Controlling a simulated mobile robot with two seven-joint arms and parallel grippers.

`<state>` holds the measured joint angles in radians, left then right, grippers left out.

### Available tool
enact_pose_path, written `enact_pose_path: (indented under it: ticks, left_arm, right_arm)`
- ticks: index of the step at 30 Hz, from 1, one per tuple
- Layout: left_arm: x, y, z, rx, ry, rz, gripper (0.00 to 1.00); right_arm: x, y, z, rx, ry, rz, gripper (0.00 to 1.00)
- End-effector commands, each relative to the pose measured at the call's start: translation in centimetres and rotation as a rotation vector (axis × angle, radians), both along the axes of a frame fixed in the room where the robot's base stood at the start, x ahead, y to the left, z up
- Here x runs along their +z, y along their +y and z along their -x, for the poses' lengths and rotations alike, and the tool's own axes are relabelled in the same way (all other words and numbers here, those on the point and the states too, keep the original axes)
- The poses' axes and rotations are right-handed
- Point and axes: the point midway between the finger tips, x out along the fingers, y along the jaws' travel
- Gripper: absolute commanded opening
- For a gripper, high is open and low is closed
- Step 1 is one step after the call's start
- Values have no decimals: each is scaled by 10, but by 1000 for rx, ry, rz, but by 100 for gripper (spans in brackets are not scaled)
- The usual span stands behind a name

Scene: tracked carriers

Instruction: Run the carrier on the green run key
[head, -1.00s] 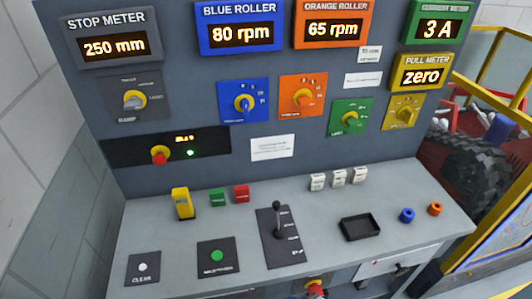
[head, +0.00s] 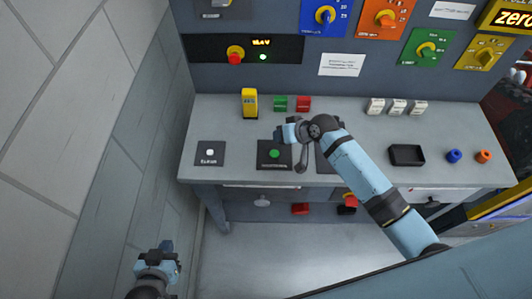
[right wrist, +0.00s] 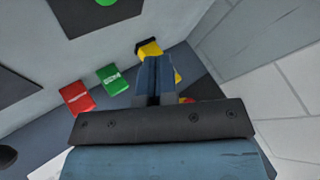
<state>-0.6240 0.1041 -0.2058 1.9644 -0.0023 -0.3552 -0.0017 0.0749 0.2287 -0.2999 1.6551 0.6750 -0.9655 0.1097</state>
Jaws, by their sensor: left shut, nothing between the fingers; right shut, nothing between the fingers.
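A round green key (head: 275,153) sits on a dark plate on the desk, its label too small to read. It also shows at the top edge of the right wrist view (right wrist: 106,2). My right gripper (head: 279,133) is shut and empty, above the desk just behind the green key, apart from it as far as I can tell. In the right wrist view its closed fingers (right wrist: 153,65) overlap the yellow block (right wrist: 150,48). My left gripper (head: 166,246) is shut and empty, low at the left, off the desk. My right arm hides most of the lever plate (head: 325,166).
A yellow block (head: 249,103), a green block (head: 281,103) and a red block (head: 303,103) stand behind. A plate with a white button (head: 209,152) is left. A red knob (head: 235,57) is on the panel. A black tray (head: 407,155) lies right.

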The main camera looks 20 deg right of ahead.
Motion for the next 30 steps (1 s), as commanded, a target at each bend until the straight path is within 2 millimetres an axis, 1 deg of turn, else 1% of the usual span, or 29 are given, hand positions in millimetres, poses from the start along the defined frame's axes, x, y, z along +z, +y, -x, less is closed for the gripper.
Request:
enact_pose_path:
  ticks: [1, 6, 19, 23, 27, 28, 30]
  left_arm:
    - [1, 1, 1, 2, 3, -1, 0]
    - [-1, 4, 1, 5, 8, -5, 0]
    - [4, 3, -1, 3, -3, -4, 0]
    - [5, 3, -2, 1, -6, -4, 0]
    - [5, 3, -3, 1, -7, -4, 0]
    - [-1, 2, -3, 1, -7, -4, 0]
    - [-8, 1, -3, -8, -13, -11, 0]
  right_arm:
    - [8, 0, -7, 6, 10, -6, 0]
    - [16, 1, -16, 16, 32, -23, 0]
    - [14, 1, -16, 16, 33, -24, 0]
    - [7, 1, -16, 14, 34, -25, 0]
    - [-7, 1, -15, 14, 35, -24, 0]
    - [-14, 0, -15, 14, 35, -24, 0]
    - [-25, 0, -15, 14, 34, -24, 0]
